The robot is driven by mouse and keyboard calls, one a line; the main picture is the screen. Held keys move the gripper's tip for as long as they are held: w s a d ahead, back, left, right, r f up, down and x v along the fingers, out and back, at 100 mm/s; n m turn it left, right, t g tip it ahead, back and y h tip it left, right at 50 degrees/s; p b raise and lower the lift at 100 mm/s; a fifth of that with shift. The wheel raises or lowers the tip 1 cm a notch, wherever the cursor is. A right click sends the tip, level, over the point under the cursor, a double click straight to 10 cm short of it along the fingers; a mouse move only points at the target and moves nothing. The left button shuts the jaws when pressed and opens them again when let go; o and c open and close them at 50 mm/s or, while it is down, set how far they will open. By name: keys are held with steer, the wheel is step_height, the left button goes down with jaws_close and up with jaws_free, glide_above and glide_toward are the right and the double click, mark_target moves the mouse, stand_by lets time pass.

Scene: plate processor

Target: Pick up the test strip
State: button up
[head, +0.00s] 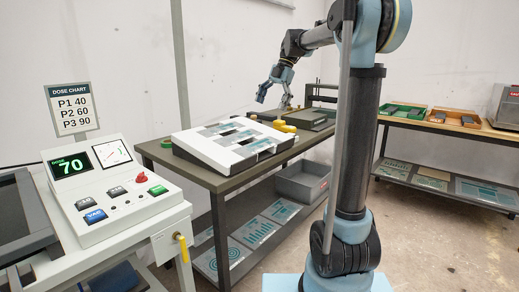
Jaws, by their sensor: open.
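I cannot single out the test strip for certain. Flat dark and teal strip-like pieces (235,134) show on top of a white sloped unit (205,160) on the middle table. My gripper (274,96) hangs above the far part of that table, beyond the white unit, with its fingers apart and nothing visible between them. It is clear of the unit and touches nothing that I can see.
The dark-topped table (228,181) has yellow pieces (283,126) behind the unit and a grey bin (302,181) beneath. A control console (103,192) reading 70 and a dose chart (71,108) stand left. A wooden table with trays (404,115) is at right.

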glide_toward(253, 148)
steer(key=x, duration=0.7)
steer(key=shift+f, duration=0.2)
steer(key=c, duration=0.9)
